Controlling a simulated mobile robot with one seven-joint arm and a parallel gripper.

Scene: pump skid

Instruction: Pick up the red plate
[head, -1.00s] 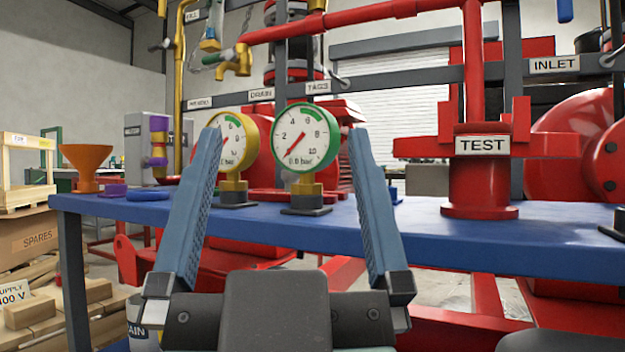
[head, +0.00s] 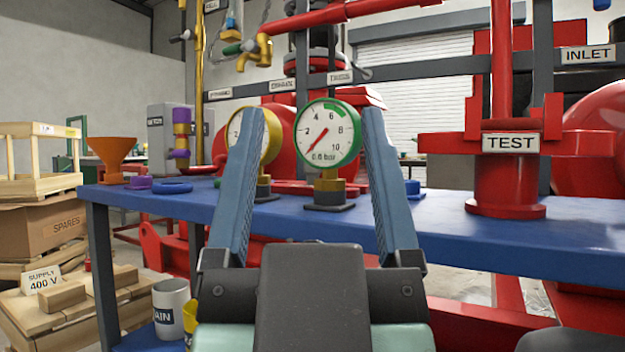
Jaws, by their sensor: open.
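My gripper (head: 314,120) is in the lower middle of the head view, open, with its two blue fingers apart and nothing held. A green-rimmed gauge (head: 327,134) stands between the fingers in the picture, beyond them. A red dish-like piece (head: 203,170) lies at the far left of the blue table, left of the fingers; it may be the red plate, seen nearly edge-on. A flat red piece (head: 294,187) also shows low behind the gauges, partly hidden. I cannot tell which of the two is the plate.
A yellow gauge (head: 269,139) is partly behind the left finger. Crates stand at left. The table's front right is clear.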

